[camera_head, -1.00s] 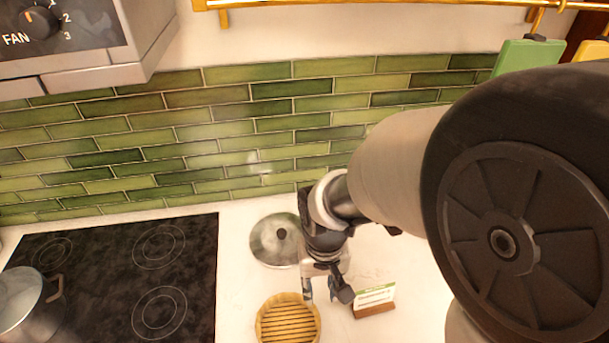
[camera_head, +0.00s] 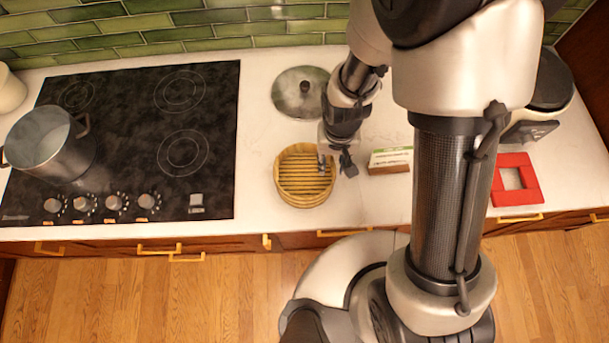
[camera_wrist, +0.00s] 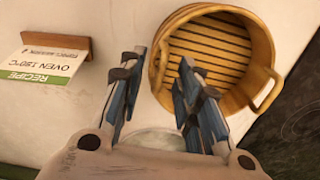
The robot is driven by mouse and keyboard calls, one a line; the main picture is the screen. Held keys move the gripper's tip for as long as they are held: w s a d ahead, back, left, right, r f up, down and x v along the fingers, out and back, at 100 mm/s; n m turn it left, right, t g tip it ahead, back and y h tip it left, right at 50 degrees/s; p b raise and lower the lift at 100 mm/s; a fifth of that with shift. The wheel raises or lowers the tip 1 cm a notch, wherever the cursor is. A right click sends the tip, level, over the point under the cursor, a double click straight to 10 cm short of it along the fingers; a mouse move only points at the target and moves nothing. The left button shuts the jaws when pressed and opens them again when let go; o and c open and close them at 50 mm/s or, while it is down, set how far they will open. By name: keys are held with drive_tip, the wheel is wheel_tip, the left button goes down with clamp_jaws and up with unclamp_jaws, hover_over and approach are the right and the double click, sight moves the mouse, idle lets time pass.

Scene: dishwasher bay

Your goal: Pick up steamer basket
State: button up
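The steamer basket (camera_head: 304,176) is a round bamboo basket with a slatted inside, upright on the white counter to the right of the cooktop. My gripper (camera_head: 336,164) is at the basket's right rim in the head view. In the wrist view my gripper (camera_wrist: 158,80) is open, its two blue-grey fingers apart. The basket (camera_wrist: 212,55) shows there beyond the fingers, with its near-left rim between the fingertips in the picture. I cannot tell whether a finger touches the rim. A side handle shows on the basket's right in the wrist view.
A recipe card in a wooden stand (camera_head: 390,161) is right of the basket, and a round lid (camera_head: 301,93) lies behind it. A pot (camera_head: 47,143) stands on the black cooktop (camera_head: 128,205). A red square frame (camera_head: 516,181) and a scale-like appliance (camera_head: 550,85) are further right.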

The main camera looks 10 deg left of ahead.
drive_tip(key=shift+f, duration=0.15)
drive_tip(key=shift+c, duration=0.5)
clamp_jaws()
